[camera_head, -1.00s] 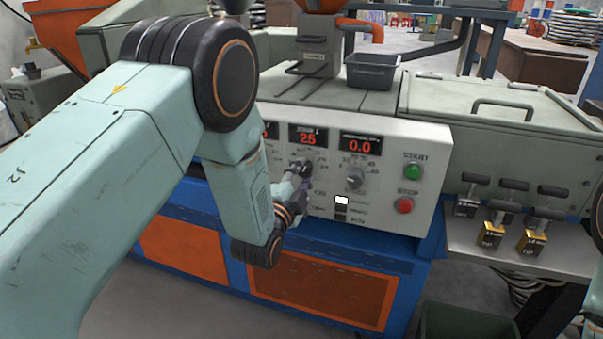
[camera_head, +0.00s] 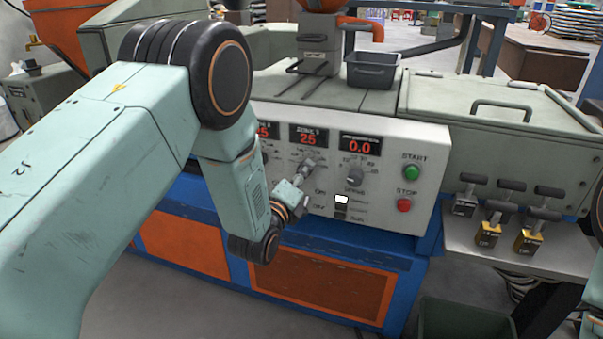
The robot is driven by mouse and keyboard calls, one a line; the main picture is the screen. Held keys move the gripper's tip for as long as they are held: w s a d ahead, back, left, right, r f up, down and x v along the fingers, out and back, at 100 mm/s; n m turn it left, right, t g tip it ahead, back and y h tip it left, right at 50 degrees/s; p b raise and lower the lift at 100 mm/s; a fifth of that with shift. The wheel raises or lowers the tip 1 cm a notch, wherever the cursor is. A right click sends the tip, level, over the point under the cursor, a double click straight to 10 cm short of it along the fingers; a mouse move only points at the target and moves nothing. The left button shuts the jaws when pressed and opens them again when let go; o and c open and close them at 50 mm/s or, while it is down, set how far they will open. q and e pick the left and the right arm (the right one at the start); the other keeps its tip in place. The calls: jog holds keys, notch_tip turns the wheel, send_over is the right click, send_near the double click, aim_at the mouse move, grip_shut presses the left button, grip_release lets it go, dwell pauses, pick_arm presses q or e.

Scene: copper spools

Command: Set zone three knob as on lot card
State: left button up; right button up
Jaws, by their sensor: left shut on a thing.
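The zone three knob is on the white control panel (camera_head: 420,137), under the zone 3 display (camera_head: 308,135), which reads 25 in red. My left gripper (camera_head: 306,166) is shut at that knob, with its fingers covering most of it. The knob's pointer and part of its scale are hidden behind the fingers. A lot card is not clearly visible in this view. My right gripper is not in view.
Right of the knob are a display reading 0.0 (camera_head: 360,147) with its own knob (camera_head: 354,177), a green start button (camera_head: 411,172) and a red stop button (camera_head: 404,205). Several handled blocks (camera_head: 530,240) stand on a shelf at right. A grey bin (camera_head: 373,70) sits on top.

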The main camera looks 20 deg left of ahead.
pick_arm(q)
jog(key=shift+m, duration=1.5)
jog(key=o, duration=1.2)
jog(key=shift+c, duration=0.2)
jog(key=s+a, duration=0.1)
jog(key=s, duration=1.1)
